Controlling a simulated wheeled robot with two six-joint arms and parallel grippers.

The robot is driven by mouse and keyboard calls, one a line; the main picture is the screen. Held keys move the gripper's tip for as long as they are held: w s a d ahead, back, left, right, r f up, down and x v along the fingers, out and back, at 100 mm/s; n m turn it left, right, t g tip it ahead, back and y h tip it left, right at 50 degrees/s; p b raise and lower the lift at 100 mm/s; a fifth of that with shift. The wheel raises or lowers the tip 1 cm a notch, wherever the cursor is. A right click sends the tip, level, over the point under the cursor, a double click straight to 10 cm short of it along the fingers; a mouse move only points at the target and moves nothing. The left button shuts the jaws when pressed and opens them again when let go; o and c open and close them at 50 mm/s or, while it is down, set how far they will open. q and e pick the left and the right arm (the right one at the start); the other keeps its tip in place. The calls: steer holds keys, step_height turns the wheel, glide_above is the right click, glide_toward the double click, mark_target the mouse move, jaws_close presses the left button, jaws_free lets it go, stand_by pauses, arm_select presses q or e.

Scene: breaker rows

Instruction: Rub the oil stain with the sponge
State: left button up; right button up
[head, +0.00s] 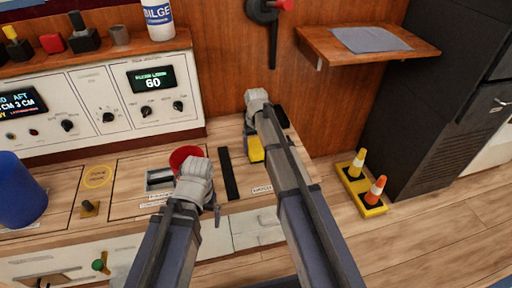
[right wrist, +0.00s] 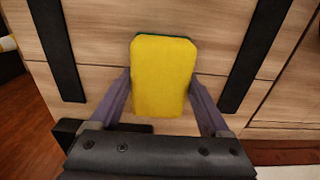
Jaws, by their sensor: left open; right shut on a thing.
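The sponge (head: 256,152) is a yellow block. In the right wrist view the sponge (right wrist: 165,78) shows a green edge at its far side. My right gripper (head: 252,137) is shut on it, with one finger on each side, over the right end of the wooden counter. I cannot tell whether the sponge touches the wood. My left gripper (head: 196,183) is open, over the counter in front of a red round object (head: 187,154). No oil stain can be made out in either view.
A dark strip (head: 229,174) lies on the counter between the grippers. A blue cup (head: 18,190) stands at the far left. A control panel (head: 100,110) rises behind the counter. A shelf with a grey cloth (head: 371,39) and two striped cones (head: 375,190) are at right.

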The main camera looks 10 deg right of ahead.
mark_target(259, 154)
steer(key=shift+s+d, duration=0.1)
steer(key=shift+s, duration=2)
steer(key=shift+s, duration=0.1)
steer(key=shift+s+d, duration=0.1)
steer(key=shift+s, duration=3.65)
step_height(259, 154, up, 6)
steer(key=p, duration=0.6)
steer(key=shift+r, duration=0.1)
step_height(259, 154, up, 3)
steer(key=p, duration=0.3)
